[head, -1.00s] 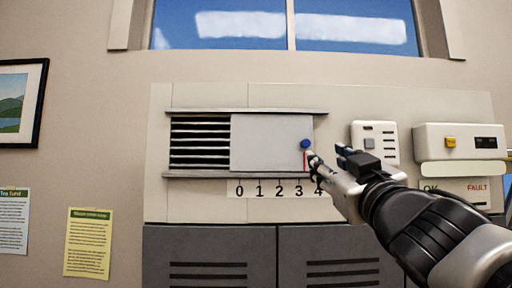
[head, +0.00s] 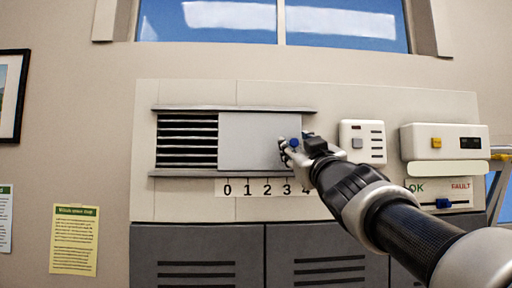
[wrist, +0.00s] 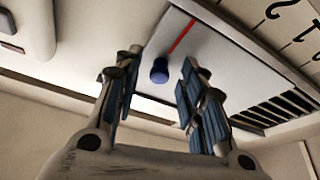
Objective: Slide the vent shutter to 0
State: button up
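The vent shutter (head: 250,140) is a plain light panel in a rail frame, with dark slats exposed to its left. Its blue knob (head: 294,143) is near the panel's right edge, above the scale strip (head: 257,188) between 3 and 4. In the wrist view the shutter (wrist: 200,65) carries a red pointer line beside the blue knob (wrist: 159,71). My gripper (head: 290,152) is at the knob in the head view. In the wrist view my gripper (wrist: 160,75) is open, with the knob between the fingertips and a gap on either side.
A white switch box (head: 362,143) and a wider box with a yellow button (head: 436,143) are mounted to the right. Below them is an OK/FAULT indicator (head: 442,196) with a blue slider. Grey cabinets (head: 196,252) stand beneath. The panel's left side is clear.

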grip_shut()
dwell(0.6)
